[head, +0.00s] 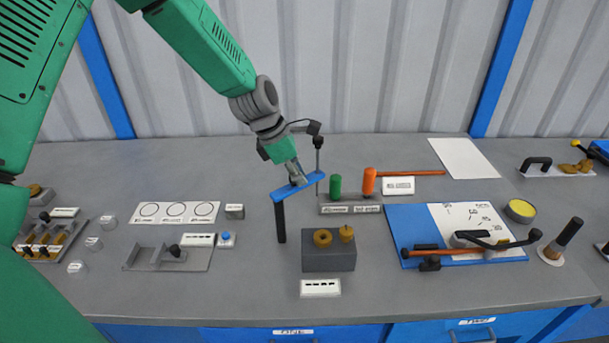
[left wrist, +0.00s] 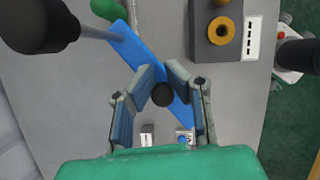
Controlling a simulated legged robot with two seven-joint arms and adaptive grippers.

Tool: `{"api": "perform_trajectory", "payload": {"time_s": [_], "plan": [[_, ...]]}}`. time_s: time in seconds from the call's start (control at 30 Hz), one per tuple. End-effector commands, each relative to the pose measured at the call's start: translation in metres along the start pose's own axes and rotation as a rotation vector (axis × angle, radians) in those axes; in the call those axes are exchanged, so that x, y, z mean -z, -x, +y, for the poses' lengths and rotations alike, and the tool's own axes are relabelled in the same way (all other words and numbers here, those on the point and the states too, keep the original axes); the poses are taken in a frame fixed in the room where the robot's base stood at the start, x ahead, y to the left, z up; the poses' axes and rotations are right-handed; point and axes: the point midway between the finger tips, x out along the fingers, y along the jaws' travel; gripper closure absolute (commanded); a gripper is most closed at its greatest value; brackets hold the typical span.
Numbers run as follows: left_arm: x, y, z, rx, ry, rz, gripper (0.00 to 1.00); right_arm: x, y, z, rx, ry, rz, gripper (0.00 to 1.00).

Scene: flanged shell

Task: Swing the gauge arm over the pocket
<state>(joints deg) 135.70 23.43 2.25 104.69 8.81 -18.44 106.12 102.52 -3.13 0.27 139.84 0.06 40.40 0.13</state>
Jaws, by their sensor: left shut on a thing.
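The gauge arm (head: 312,178) is a blue bar raised above the bench; it also shows in the left wrist view (left wrist: 137,52). Its left end is over a dark post (head: 280,222). A thin rod with a black top (head: 318,142) stands at its other end. My left gripper (head: 297,180) is at the bar, shut on a black knob (left wrist: 163,95). I take the pocket to be in the dark grey block (head: 328,258), which carries a brown ring (head: 322,238) and a brown knobbed piece (head: 346,233). The bar lies behind this block, not over it. My right gripper is out of view.
A green peg (head: 335,185) and an orange peg (head: 369,181) stand in a rack close to the bar's right end. A blue board (head: 413,222) with a black handle lies to the right. A grey fixture (head: 167,257) stands left. The bench front before the block holds a label (head: 320,288).

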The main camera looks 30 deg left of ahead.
Motion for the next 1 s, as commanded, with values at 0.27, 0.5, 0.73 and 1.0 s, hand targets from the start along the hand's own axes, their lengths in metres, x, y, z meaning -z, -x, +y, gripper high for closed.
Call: {"api": "perform_trajectory", "payload": {"time_s": [0.27,0.5,0.73,1.0], "plan": [[0.0129,-0.0044,-0.0067,0.024,0.009,0.023,1.00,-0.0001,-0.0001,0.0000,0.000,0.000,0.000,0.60],[0.0129,-0.0044,-0.0068,0.024,0.009,0.023,1.00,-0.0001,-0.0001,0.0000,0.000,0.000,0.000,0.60],[0.0126,-0.0044,-0.0067,0.023,0.009,0.022,0.68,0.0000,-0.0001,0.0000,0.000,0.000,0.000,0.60],[0.0062,-0.0050,-0.0041,0.017,0.007,0.021,0.62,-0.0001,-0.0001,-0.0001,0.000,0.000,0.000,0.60]]}}
